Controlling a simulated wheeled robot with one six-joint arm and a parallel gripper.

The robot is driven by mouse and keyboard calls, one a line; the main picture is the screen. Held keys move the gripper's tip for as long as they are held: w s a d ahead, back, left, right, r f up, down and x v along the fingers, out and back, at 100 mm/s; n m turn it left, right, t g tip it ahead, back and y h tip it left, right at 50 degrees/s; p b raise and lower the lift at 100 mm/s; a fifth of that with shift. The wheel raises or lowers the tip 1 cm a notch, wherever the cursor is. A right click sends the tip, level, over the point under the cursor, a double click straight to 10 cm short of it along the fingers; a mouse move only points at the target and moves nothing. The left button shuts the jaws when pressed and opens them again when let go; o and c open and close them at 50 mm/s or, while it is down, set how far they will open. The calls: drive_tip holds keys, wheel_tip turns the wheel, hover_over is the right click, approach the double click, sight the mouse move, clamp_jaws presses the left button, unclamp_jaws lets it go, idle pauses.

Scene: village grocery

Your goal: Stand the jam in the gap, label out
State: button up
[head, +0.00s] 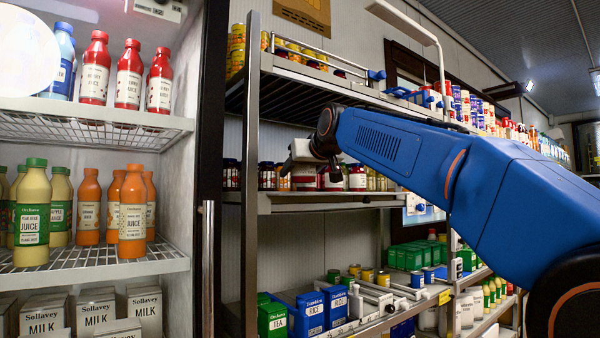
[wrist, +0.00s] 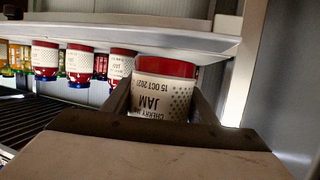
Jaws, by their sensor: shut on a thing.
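My gripper (head: 303,158) is at the middle shelf in the head view, among the row of jars. In the wrist view, which looks upside down, my gripper (wrist: 161,108) is shut on a jam jar (wrist: 160,92). The jar shows a red bottom and a white dotted label reading cherry jam with a date. Its label faces the wrist camera, and its cap is hidden by the gripper. The jar is close to the shelf (wrist: 130,38); I cannot tell whether it touches. Other jam jars (wrist: 80,62) with matching labels and blue caps stand beside it on the left.
In the head view, the middle shelf (head: 330,201) has a metal upright (head: 251,190) at its left end. A shelf with tins (head: 300,54) is above; rice boxes (head: 310,312) are below. An open fridge with juice bottles (head: 133,215) stands at left.

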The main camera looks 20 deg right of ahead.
drive_tip(key=w+a, duration=0.1)
drive_tip(key=w, duration=0.4)
drive_tip(key=w+a, duration=0.2)
drive_tip(key=w, duration=0.3)
drive_tip(key=w+a, duration=0.2)
drive_tip(key=w, duration=0.3)
drive_tip(key=shift+w, duration=0.15)
drive_tip(key=shift+f, duration=0.65)
